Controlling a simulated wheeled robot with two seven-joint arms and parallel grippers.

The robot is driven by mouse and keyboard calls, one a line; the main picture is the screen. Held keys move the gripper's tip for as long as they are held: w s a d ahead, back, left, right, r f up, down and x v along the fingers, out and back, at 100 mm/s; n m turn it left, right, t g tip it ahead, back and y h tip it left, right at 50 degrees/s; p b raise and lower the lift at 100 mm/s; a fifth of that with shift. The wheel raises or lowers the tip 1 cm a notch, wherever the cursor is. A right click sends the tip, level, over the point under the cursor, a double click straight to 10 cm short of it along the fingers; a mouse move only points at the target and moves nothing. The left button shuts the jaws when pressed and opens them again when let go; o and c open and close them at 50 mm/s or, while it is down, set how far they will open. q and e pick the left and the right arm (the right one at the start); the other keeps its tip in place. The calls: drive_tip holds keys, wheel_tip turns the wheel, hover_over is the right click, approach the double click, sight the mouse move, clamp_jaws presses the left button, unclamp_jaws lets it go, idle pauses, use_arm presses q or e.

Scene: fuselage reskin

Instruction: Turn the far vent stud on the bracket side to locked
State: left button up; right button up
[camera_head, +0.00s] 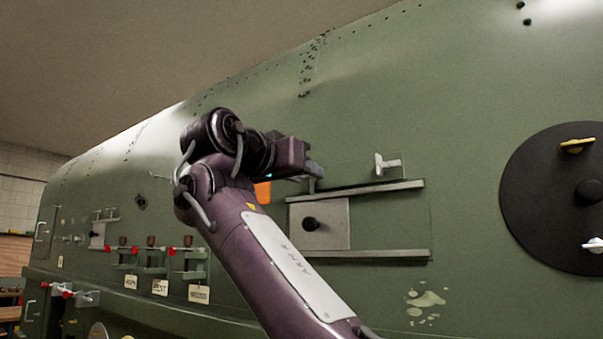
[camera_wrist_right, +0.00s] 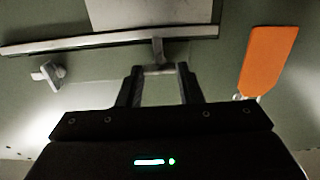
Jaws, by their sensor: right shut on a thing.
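My right gripper (camera_head: 312,172) comes up from below and reaches the green fuselage wall near the left end of the upper rail. In the right wrist view its two black fingers (camera_wrist_right: 160,88) are shut on a small grey stud handle (camera_wrist_right: 158,50), whose crossbar lies between the fingertips. The finger and wrist parts hide most of this stud in the head view, so its turn angle is hard to tell. A second pale T-shaped stud (camera_head: 385,163) stands free to the right, above the rail; it also shows in the wrist view (camera_wrist_right: 47,74). My left gripper is not in view.
Two rails (camera_head: 400,186) hold a grey sliding plate (camera_head: 338,213) with a black knob. An orange tab (camera_head: 263,192) is just left of my gripper. Brackets with red knobs and tags (camera_head: 160,287) are at left. A round black cover (camera_head: 545,205) is at right.

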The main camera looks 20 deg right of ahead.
drive_tip(key=shift+f, duration=0.15)
idle(0.3)
drive_tip(key=o, duration=1)
